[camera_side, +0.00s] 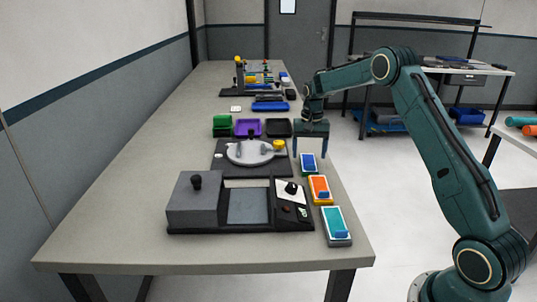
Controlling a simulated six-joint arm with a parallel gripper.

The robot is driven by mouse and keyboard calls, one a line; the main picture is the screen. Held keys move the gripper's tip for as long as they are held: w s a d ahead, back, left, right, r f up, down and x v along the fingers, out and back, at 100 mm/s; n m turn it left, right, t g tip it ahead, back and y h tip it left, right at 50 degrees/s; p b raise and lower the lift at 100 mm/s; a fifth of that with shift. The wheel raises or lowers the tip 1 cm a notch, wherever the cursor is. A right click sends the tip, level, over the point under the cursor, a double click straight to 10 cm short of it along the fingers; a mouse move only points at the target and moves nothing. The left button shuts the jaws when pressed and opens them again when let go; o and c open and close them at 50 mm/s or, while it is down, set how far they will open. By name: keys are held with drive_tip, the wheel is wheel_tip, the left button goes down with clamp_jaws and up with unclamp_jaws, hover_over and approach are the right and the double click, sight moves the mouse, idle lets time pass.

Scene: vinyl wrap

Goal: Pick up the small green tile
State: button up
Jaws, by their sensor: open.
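I cannot single out a small green tile for certain. A green tray (222,125) stands in the middle of the table, and its contents are too small to tell. A teal-faced pad (335,220) with a small blue block on it lies at the table's near right edge. My gripper (310,155) points down over the table's right edge with its two fingers wide apart.
A purple tray (247,127) and a black tray (278,128) stand beside the green one. A dark board with a grey disc (248,152) and a grey control unit (193,205) lie nearer. An orange-faced pad (320,188) lies at right. The table's left side (130,190) is clear.

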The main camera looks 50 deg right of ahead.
sight(309, 162)
drive_tip(key=shift+f, duration=1.7)
drive_tip(key=c, duration=1.1)
drive_tip(key=shift+r, duration=0.15)
wheel_tip(309, 162, up, 20)
drive_tip(key=shift+f, duration=0.1)
